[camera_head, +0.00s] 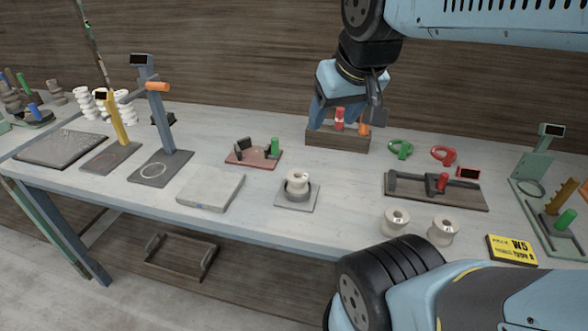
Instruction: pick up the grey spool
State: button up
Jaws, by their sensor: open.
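Several pale, cream-grey spools are in view, and I cannot tell which one is meant by the grey spool. One pale spool (297,181) sits upright in a dark grey ring on a small square plate (284,203) at the middle of the bench. Two more stand upright near the front edge, a left spool (396,221) and a right spool (442,231), each with a small dark mark. My gripper (346,116) is open, pointing down over a wooden box at the back, well behind these spools and apart from them.
The wooden box (338,140) holds a red item (339,119) and an orange item between my fingers. Green and red clamps (443,155) lie right of it. A clamp fixture (437,190) stands behind the front spools. A yellow W5 sign (511,250) is at right.

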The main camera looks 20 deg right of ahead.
aim_at(298, 179)
jog(key=u, duration=0.15)
jog(key=k, duration=0.5)
jog(key=u, duration=1.2)
jog(key=k, duration=0.45)
jog(key=z, duration=0.15)
jog(key=i, duration=0.5)
jog(key=z, duration=0.05)
